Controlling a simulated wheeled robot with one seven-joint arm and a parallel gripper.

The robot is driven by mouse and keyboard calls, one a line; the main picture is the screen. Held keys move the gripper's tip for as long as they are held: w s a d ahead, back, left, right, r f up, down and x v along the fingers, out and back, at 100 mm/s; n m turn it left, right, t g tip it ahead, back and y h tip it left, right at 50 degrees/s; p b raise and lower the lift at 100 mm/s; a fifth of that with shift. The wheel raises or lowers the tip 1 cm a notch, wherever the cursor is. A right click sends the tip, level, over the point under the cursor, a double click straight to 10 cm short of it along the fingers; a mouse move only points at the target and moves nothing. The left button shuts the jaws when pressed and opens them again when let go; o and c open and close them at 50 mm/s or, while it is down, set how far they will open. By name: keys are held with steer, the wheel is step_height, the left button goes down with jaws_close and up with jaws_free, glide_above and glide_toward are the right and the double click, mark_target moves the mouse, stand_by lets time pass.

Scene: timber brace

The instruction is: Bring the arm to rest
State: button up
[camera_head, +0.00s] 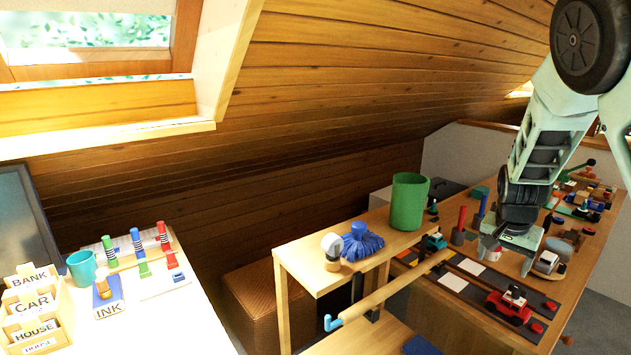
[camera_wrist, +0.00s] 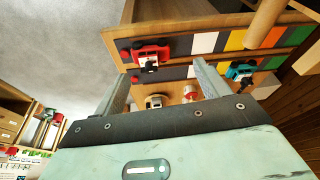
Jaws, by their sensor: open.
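My arm comes in from the upper right in the head view, and my gripper (camera_head: 508,256) points down over the long wooden table (camera_head: 447,318). In the wrist view the two fingers of my gripper (camera_wrist: 162,84) stand wide apart with nothing held between them. A small beige toy vehicle and a red-and-white piece show beyond the fingertips, apart from them as far as I can tell. The gap between the fingertips and the table is hard to judge.
A red toy truck (camera_head: 511,304) stands on a dark strip just below my gripper. A green cup (camera_head: 408,201) and a blue brush head (camera_head: 361,241) sit on a raised shelf to the left. A wooden rail (camera_head: 390,287) runs beside the table. A white desk (camera_head: 180,320) is far left.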

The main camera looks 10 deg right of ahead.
steer(key=s+a+r+n+y, duration=0.2)
steer(key=s+a+n, duration=0.25)
steer(key=a, duration=0.75)
steer(key=s+a+r+n+y, duration=0.1)
steer(key=s+a+n+y, duration=0.3)
steer(key=a, duration=0.7)
steer(key=s+a+r+n+g+h, duration=0.1)
steer(key=s+a+n, duration=0.3)
steer(key=s, duration=0.7)
steer(key=s+a+r+n+g+h, duration=0.1)
steer(key=s+a+n, duration=0.4)
steer(key=s, duration=0.6)
steer(key=shift+s+a+r+h, duration=0.25)
steer(key=shift+a+r+h, duration=0.15)
steer(key=shift+a+r, duration=0.45)
steer(key=shift+a+f, duration=0.1)
steer(key=shift+f, duration=0.05)
